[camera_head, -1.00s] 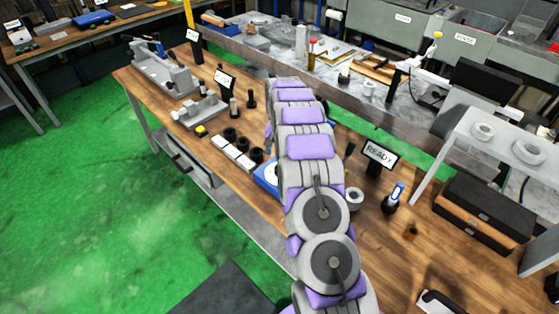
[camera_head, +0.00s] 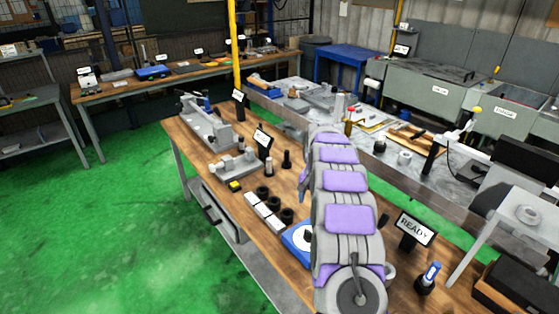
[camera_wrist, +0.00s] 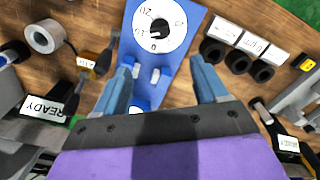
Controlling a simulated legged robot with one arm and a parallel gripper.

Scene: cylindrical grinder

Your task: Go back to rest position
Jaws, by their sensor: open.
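My gripper (camera_wrist: 163,66) is open in the wrist view, with its two blue fingers spread apart and nothing held between them. Beyond the fingers is a blue stand with a white round dial (camera_wrist: 158,26). I cannot tell how far the fingertips are above it. In the head view my grey and purple arm reaches over the wooden workbench (camera_head: 262,232). It hides the gripper and part of the blue stand (camera_head: 293,243).
Three white blocks with black rings (camera_wrist: 238,42) lie beside the dial. A READY sign (camera_head: 415,229) and a blue-and-white tool in a holder (camera_head: 428,278) stand right of my arm. Metal fixtures (camera_head: 207,124) stand at the bench's far end. Green floor (camera_head: 120,225) at left is clear.

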